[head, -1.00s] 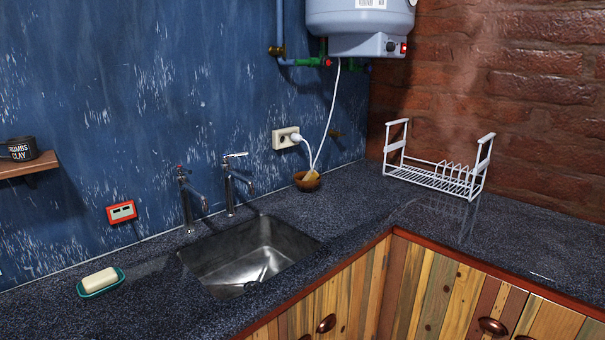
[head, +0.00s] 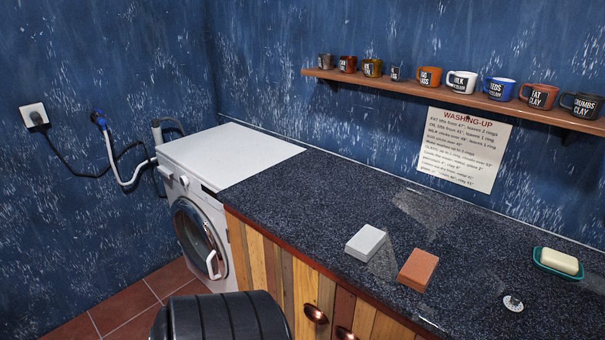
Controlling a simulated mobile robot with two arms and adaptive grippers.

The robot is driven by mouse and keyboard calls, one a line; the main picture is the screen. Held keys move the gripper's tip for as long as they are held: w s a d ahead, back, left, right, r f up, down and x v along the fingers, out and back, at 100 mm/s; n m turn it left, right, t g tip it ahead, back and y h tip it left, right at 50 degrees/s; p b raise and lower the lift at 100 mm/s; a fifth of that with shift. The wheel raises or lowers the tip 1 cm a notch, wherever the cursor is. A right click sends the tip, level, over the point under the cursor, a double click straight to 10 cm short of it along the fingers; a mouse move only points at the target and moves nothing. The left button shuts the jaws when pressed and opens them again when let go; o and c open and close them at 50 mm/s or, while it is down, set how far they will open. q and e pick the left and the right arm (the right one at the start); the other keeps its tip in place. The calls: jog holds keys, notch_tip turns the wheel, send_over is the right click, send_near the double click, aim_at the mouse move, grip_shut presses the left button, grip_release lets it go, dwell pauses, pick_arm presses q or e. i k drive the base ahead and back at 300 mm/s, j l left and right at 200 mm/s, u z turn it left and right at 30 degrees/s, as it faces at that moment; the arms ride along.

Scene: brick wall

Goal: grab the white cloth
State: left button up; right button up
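I see nothing that is clearly a white cloth. A pale grey-white rectangular block (head: 366,243) lies on the dark speckled counter, left of an orange-brown block (head: 417,270). It looks stiff, and I cannot tell its material. Neither of my grippers shows in the head view.
A white washing machine (head: 203,226) stands at the counter's left end. A green soap dish (head: 541,262) with soap and a small round metal piece (head: 513,303) are on the counter (head: 300,210) at right. Several mugs line a wall shelf (head: 420,86) above a washing-up notice (head: 464,150).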

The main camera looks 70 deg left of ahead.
aim_at(368, 240)
jog(key=u, duration=1.7)
jog(key=i+l+u, duration=0.1)
jog(key=l+u, duration=0.6)
jog(key=u, duration=0.2)
